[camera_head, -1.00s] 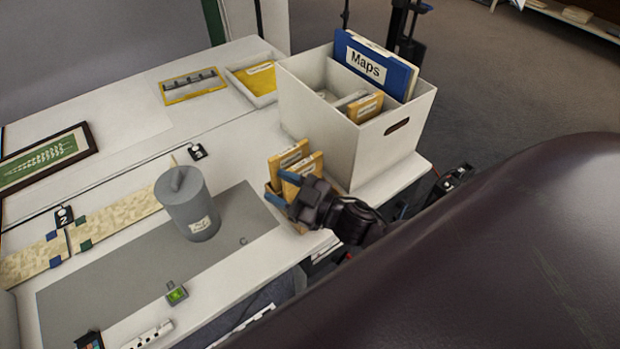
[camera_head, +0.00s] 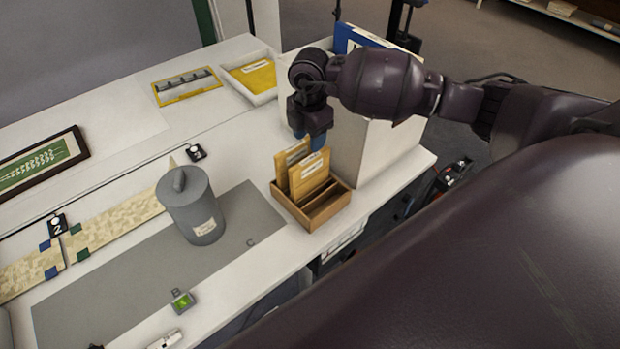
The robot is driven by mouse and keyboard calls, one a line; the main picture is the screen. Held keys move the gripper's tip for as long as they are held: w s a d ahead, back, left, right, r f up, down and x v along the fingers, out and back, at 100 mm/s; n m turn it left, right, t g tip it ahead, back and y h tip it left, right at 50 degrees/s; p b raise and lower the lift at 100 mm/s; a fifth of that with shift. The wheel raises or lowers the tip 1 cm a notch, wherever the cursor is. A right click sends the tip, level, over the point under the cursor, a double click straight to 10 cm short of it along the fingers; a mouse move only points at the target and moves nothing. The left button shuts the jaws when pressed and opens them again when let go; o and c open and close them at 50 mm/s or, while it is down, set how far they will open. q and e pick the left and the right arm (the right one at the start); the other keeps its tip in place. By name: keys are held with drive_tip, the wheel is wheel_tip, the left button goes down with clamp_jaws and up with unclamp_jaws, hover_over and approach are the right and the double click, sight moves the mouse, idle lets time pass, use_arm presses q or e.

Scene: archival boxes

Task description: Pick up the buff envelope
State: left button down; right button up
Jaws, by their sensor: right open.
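Two buff envelopes with white labels stand upright in a small wooden rack (camera_head: 325,212) near the right edge of the white table. The front envelope (camera_head: 310,178) shows most of its face; the rear envelope (camera_head: 283,160) is partly covered by it. My right gripper (camera_head: 310,138) points down with its blue fingertips just over the tops of these envelopes. It is open and seems empty; I cannot tell whether it touches an envelope. My left gripper is not in view.
A white box (camera_head: 375,150) stands behind the rack, mostly hidden by my right arm, with a blue folder (camera_head: 350,38) in it. A grey lidded canister (camera_head: 190,207) stands left of the rack. A white tray (camera_head: 272,95) holds a yellow envelope. The grey mat (camera_head: 130,275) has free room.

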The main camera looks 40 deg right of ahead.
sight(310, 168)
drive_tip(key=shift+d+f, duration=0.2)
wheel_tip(310, 168, down, 5)
drive_tip(key=shift+a, duration=0.1)
drive_tip(key=shift+s+a+f, duration=0.1)
drive_tip(key=shift+s+f, duration=0.05)
drive_tip(key=shift+f, duration=1.2)
drive_tip(key=shift+s+f, duration=0.1)
drive_tip(key=shift+f, duration=1.2)
clamp_jaws()
